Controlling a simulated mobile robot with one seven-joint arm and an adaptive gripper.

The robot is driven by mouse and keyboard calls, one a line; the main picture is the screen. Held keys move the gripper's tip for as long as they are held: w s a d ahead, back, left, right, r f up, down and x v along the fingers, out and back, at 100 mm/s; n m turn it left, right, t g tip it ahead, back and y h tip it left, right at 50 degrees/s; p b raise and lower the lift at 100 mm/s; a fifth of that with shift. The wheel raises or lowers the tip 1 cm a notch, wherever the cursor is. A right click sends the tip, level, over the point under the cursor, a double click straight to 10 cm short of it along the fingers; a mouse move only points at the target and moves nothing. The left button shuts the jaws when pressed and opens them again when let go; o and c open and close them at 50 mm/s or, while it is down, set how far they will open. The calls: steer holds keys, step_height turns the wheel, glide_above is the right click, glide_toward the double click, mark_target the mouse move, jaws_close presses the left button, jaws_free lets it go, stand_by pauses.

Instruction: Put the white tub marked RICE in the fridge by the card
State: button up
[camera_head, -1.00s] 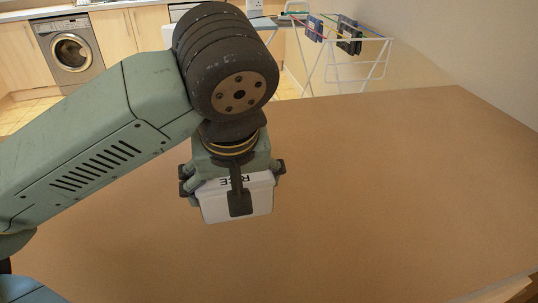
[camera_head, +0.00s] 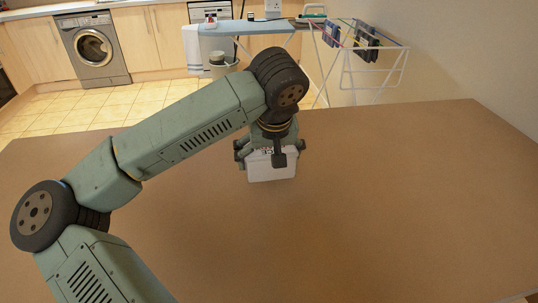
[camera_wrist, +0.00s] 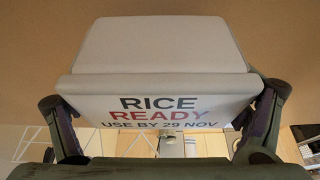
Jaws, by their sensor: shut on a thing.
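The white tub (camera_head: 271,170) is in my gripper (camera_head: 270,158), above the brown table top (camera_head: 400,190) in the head view. Whether it touches the table I cannot tell. In the wrist view the tub (camera_wrist: 160,50) fills the middle, its printed side reading RICE, READY, USE BY 29 NOV. The gripper's fingers (camera_wrist: 160,118) are on its left and right sides, shut on it. No fridge and no card show in these frames.
The rest of the table is bare. Beyond it stand a washing machine (camera_head: 93,50), wooden cupboards (camera_head: 150,40), an ironing board (camera_head: 245,27), a bin (camera_head: 222,66) and a drying rack (camera_head: 375,65) with dark cloths. A wall bounds the right side.

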steer(key=shift+f, duration=0.65)
steer(key=shift+f, duration=0.2)
steer(key=o, duration=1.3)
